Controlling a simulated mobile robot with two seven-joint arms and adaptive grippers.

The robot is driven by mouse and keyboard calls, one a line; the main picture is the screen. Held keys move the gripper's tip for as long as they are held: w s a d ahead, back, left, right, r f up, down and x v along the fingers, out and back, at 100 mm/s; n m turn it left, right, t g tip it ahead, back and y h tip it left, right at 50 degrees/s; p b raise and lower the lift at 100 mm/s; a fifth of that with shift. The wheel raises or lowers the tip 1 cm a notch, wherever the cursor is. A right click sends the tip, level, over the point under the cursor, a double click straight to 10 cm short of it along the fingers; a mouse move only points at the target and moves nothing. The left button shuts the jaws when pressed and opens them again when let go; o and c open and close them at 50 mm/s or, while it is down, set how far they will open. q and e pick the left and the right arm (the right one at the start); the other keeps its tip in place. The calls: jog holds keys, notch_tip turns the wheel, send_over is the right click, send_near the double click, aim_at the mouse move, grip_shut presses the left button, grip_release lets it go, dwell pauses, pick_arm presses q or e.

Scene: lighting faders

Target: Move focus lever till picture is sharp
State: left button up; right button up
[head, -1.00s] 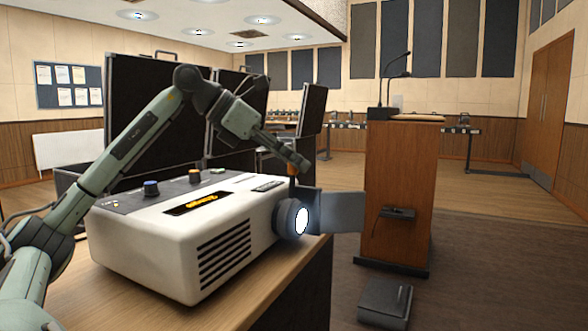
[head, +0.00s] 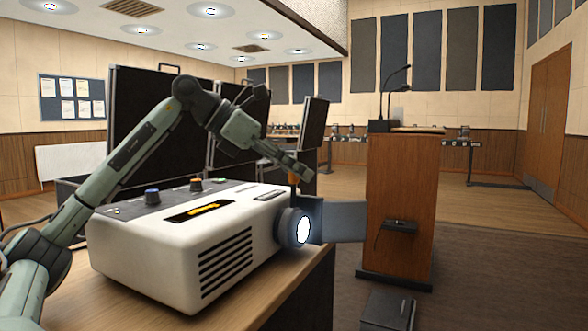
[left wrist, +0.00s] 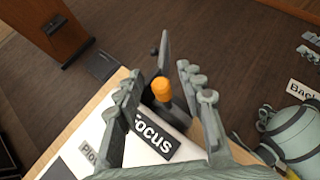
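The focus lever, with an orange cap, stands at the front of the white projector (head: 150,258), beside the lit lens (head: 303,229). Its orange top shows in the left wrist view (left wrist: 161,89), behind a "Focus" label (left wrist: 154,136). My left gripper (head: 298,174) is above the lever in the head view. In the left wrist view its two fingers (left wrist: 160,82) are spread, one on each side of the lever, with gaps visible. My right gripper is not in view. The projected picture is not in view.
The projector stands on a wooden table (head: 255,305). A grey flap (head: 345,220) sticks out by the lens. A wooden lectern (head: 402,190) stands to the right.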

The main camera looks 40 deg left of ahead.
pick_arm(q)
jog(key=v, duration=1.2)
jog(key=shift+f, duration=0.1)
dwell(0.4)
